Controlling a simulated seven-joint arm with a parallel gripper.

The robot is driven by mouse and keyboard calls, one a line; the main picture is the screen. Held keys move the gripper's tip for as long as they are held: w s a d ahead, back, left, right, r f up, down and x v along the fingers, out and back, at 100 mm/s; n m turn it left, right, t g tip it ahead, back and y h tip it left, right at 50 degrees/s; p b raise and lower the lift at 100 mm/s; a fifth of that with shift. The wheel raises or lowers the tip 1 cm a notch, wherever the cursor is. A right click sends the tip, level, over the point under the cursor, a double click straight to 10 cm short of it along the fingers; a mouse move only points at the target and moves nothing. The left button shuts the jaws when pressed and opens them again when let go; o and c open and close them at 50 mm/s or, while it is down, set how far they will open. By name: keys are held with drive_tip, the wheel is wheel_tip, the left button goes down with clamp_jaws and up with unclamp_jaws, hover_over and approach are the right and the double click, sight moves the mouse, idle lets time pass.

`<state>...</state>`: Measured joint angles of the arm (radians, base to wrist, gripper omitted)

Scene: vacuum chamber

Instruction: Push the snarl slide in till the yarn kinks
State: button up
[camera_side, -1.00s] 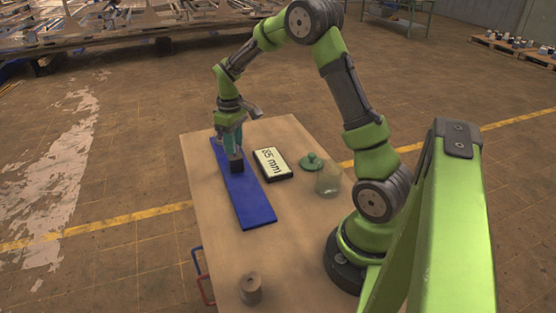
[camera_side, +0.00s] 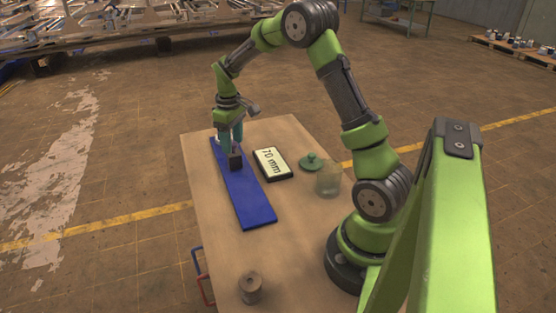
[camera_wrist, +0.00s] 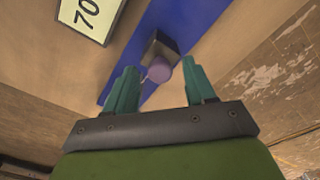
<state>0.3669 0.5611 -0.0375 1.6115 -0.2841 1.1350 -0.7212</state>
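A dark block, seemingly the snarl slide (camera_side: 236,161), sits on a long blue track (camera_side: 256,207) on the table, toward the track's far part. In the wrist view the slide (camera_wrist: 158,47) shows with a round purple knob (camera_wrist: 160,70) on its near side. My gripper (camera_side: 230,147) is just above and behind the slide. In the wrist view its two teal fingers are spread, one on each side of the knob, with gaps to it. A display (camera_side: 272,163) beside the track reads 70 mm; part of it shows in the wrist view (camera_wrist: 88,14). I cannot make out any yarn.
A clear glass jar (camera_side: 328,181) and a green knobbed lid (camera_side: 310,162) stand right of the display. A grey-brown spool-like cylinder (camera_side: 250,288) stands near the table's front. The table (camera_side: 215,237) is bare between the track and that cylinder.

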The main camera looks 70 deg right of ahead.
sight(233, 147)
drive_tip(key=shift+r, duration=0.1)
wheel_tip(233, 147, up, 17)
idle(0.6)
drive_tip(key=s+a+m+t+y, duration=0.2)
drive_tip(key=s+a+m+t, duration=0.2)
drive_tip(key=s+a, duration=1.5)
drive_tip(key=a+t, duration=0.2)
drive_tip(key=t, duration=0.1)
drive_tip(key=shift+f, duration=0.4)
